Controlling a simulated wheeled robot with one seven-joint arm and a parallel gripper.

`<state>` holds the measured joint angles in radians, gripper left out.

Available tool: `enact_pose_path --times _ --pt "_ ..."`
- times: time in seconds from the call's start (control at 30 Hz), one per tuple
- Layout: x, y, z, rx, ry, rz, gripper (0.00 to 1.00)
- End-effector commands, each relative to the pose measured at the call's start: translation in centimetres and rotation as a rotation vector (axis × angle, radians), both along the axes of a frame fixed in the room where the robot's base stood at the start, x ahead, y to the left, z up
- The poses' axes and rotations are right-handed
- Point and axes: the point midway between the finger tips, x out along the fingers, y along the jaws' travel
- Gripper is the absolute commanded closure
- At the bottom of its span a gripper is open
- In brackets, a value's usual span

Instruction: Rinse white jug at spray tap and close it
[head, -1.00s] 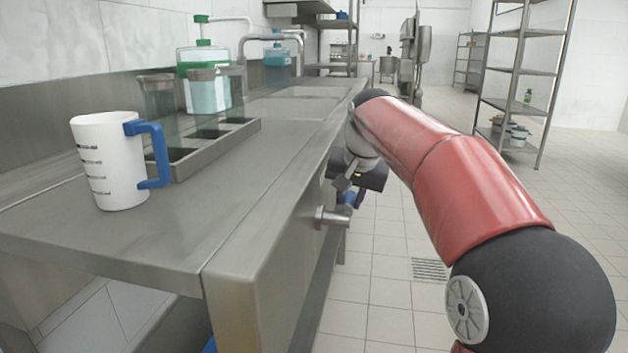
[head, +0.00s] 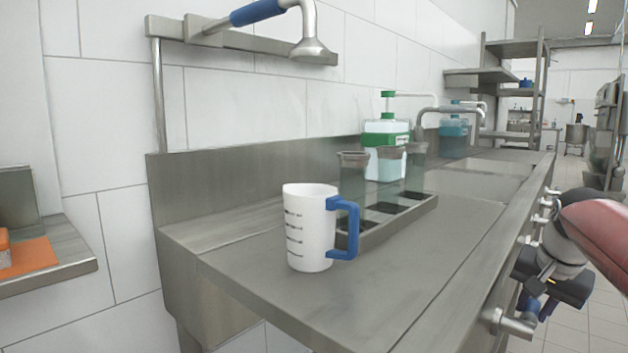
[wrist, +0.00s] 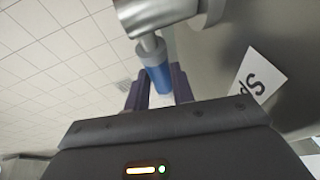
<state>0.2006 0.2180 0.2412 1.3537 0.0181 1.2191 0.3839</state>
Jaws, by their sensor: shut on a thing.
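The white jug (head: 308,230) with a blue handle stands upright on the steel counter, apart from my gripper. The spray tap (head: 313,48) hangs on the wall rail above and behind it; I see no water coming from it. My gripper (head: 532,304) is low at the counter's front face, right of the jug. In the wrist view my gripper (wrist: 158,92) is shut on the blue handle (wrist: 155,72) of a metal valve (wrist: 160,14) that sticks out from the front panel. The inside of the jug is hidden.
Behind the jug stands a tray (head: 385,228) with clear cups. A green-capped bottle (head: 388,140) and a blue bottle (head: 453,137) are further back. Sinks (head: 480,183) lie beyond. A label with an S (wrist: 255,82) is on the panel. The counter's near left is clear.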

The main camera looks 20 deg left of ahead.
Motion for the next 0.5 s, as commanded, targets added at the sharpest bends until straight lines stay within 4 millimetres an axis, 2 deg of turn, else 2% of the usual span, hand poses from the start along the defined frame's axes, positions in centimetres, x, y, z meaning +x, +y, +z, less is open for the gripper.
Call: enact_pose_path --times 0.5 --pt "0.02 -0.05 -0.49 0.033 0.108 0.0 1.0"
